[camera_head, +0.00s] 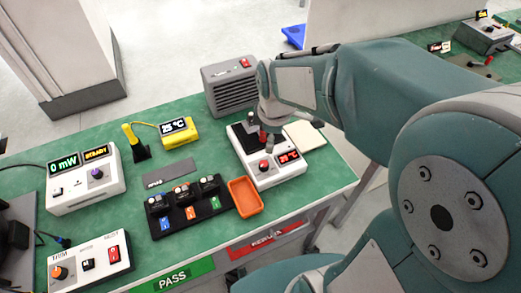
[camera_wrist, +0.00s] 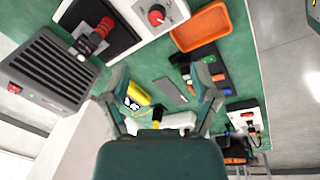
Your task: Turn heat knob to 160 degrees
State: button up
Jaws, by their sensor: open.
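The heat unit (camera_head: 277,178) is a white box with a black plate on top, near the right end of the green bench. Its round red heat knob (camera_head: 264,165) is on the front panel, left of a small red display (camera_head: 289,157) whose digits look like 25 °C. The knob also shows at the top of the wrist view (camera_wrist: 156,15), with its pointer hard to read. My gripper (camera_wrist: 160,82) is open and empty, its fingers wide apart. In the head view it hangs over the back of the heat unit, apart from the knob.
A grey vented box (camera_head: 230,88) is behind the unit. An orange tray (camera_head: 246,206) and a black rack (camera_head: 190,218) lie left of it. A yellow meter (camera_head: 177,132) stands further back.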

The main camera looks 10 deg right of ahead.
aim_at(264, 164)
jog(key=w+f+n, duration=0.1)
jog(key=f, duration=0.4)
jog(key=w+f+n, duration=0.1)
jog(key=f, duration=0.4)
jog(key=w+f+n+g, duration=0.1)
jog(key=f+n, duration=0.1)
jog(key=f, duration=0.4)
jog(key=shift+w+a, duration=0.3)
jog(key=shift+a, duration=0.05)
grip_shut()
